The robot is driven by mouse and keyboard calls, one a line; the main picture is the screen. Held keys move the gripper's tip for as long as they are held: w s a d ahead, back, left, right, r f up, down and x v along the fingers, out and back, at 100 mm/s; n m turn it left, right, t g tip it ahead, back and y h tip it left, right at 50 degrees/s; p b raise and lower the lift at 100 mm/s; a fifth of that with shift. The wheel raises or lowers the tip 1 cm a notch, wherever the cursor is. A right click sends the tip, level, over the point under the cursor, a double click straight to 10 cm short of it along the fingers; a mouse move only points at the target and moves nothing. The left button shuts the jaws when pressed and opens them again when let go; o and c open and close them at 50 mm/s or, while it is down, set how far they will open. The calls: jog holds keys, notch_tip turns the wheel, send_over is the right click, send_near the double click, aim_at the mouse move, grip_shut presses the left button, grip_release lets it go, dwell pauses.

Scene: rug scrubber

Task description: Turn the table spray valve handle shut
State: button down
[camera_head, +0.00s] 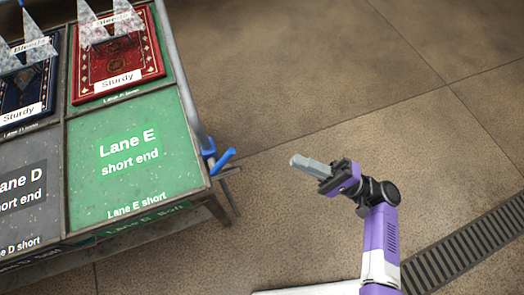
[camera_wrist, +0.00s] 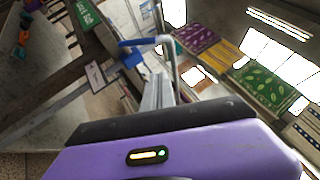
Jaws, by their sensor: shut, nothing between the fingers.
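The blue valve handle (camera_head: 223,160) sticks out to the right from a blue valve body (camera_head: 208,149) on the grey pipe along the table's right edge. In the wrist view the blue handle (camera_wrist: 140,42) shows just beyond my fingertips, beside the pale pipe (camera_wrist: 168,55). My gripper (camera_head: 296,160) is shut and empty, pointing left toward the handle, with a clear gap between them in the head view. In the wrist view my closed fingers (camera_wrist: 157,90) point up toward the valve.
The table carries a green Lane E panel (camera_head: 150,185), a grey Lane D panel (camera_head: 15,225) and red and blue rugs marked Sturdy, with clear spray cones over them. A floor drain grate (camera_head: 470,240) lies at lower right.

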jog(key=s+p+x, duration=0.2)
jog(key=p+x, duration=0.1)
jog(key=x, duration=0.9)
jog(key=shift+s+a+r+p, duration=0.3)
jog(key=shift+a+r, duration=0.1)
jog(key=shift+a, duration=0.35)
jog(key=shift+r, duration=0.1)
